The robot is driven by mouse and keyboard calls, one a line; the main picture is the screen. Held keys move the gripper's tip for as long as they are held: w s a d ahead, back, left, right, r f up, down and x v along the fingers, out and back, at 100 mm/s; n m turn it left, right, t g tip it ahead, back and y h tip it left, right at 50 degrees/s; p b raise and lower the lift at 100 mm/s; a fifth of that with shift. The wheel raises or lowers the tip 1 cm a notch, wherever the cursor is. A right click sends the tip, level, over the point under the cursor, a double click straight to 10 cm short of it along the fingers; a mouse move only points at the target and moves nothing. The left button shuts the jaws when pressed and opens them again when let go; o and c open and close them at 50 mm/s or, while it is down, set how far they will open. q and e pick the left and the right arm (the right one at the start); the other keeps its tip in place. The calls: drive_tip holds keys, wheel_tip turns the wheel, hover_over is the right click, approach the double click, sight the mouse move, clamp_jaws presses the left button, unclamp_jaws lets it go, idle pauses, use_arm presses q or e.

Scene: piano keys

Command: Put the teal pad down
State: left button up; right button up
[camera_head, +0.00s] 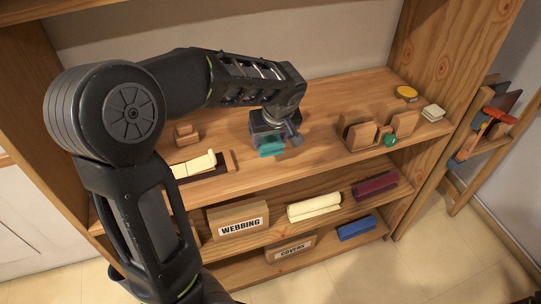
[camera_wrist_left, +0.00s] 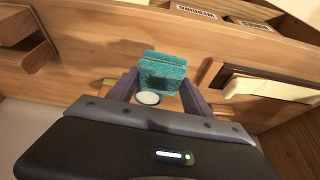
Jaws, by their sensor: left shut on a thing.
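The teal pad (camera_head: 270,149) is a small block near the front edge of the upper shelf board, in the middle of the head view. My left gripper (camera_head: 276,139) is shut on it. In the left wrist view the teal pad (camera_wrist_left: 162,72) stands between the tips of the two fingers (camera_wrist_left: 160,88). Whether its underside touches the board cannot be told. A small white disc with a blue rim (camera_wrist_left: 148,98) shows between the fingers, nearer the wrist. My right gripper is not in view.
Left of the pad, cream key pieces (camera_head: 194,165) lie on a dark tray. To the right stand wooden holders (camera_head: 360,135) and a green ball (camera_head: 390,140). A yellow-topped tin (camera_head: 406,93) is behind. Lower shelves hold a WEBBING box (camera_head: 238,219) and several rolls.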

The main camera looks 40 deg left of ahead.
use_arm(q)
drive_tip(key=shift+f, duration=0.9)
wheel_tip(320, 180, down, 5)
drive_tip(key=shift+r, duration=0.2)
drive_tip(key=o, duration=1.2)
